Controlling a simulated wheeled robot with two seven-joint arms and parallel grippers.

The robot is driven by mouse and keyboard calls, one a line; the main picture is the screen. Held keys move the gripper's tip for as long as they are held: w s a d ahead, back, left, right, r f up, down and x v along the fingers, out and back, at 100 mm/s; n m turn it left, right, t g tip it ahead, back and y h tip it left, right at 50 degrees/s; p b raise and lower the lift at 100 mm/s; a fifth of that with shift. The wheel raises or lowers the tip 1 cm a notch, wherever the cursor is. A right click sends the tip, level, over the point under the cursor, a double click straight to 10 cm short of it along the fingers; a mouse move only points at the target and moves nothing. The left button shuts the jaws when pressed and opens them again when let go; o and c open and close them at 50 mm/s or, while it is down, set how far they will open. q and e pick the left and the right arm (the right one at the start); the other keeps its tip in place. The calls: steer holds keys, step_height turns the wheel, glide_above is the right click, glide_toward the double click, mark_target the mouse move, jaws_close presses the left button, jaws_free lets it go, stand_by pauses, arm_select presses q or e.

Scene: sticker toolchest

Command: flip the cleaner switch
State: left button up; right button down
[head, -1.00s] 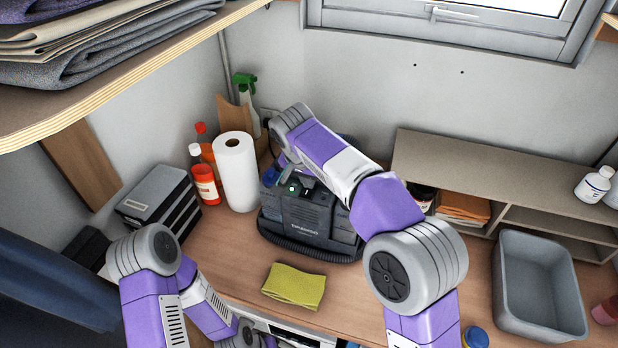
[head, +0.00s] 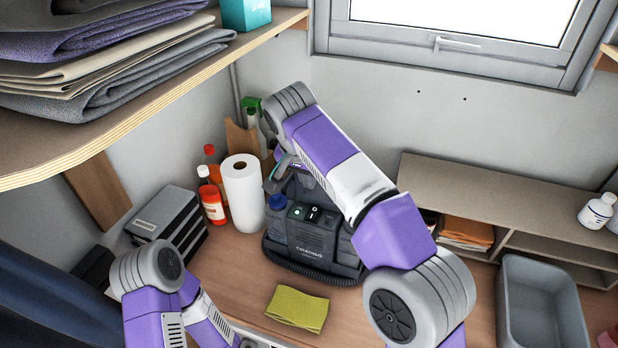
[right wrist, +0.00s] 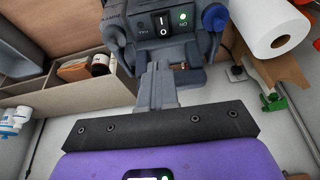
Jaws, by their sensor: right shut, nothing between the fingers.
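The dark grey cleaner (head: 318,243) stands on the wooden worktop against the wall. Its black rocker switch (head: 312,214) is on the top panel, beside a lit green light (head: 298,212). In the right wrist view, the switch (right wrist: 163,25) shows white I and O marks, with the green light (right wrist: 183,17) to its right. My right gripper (head: 276,174) is shut and empty, above and behind the panel, clear of the switch. Its fingers (right wrist: 158,72) point toward the cleaner in the right wrist view. My left arm is at the lower left; its gripper is out of view.
A yellow cloth (head: 297,308) lies in front. A grey bin (head: 541,300) and low shelf (head: 500,194) are at right. A shelf with folded fabrics overhangs the upper left.

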mark_target(316, 209)
arm_select(q)
jaws_close()
arm_select(e)
steer(key=shift+w+r, duration=0.1)
steer(key=shift+w, duration=0.45)
steer(key=shift+s, duration=0.1)
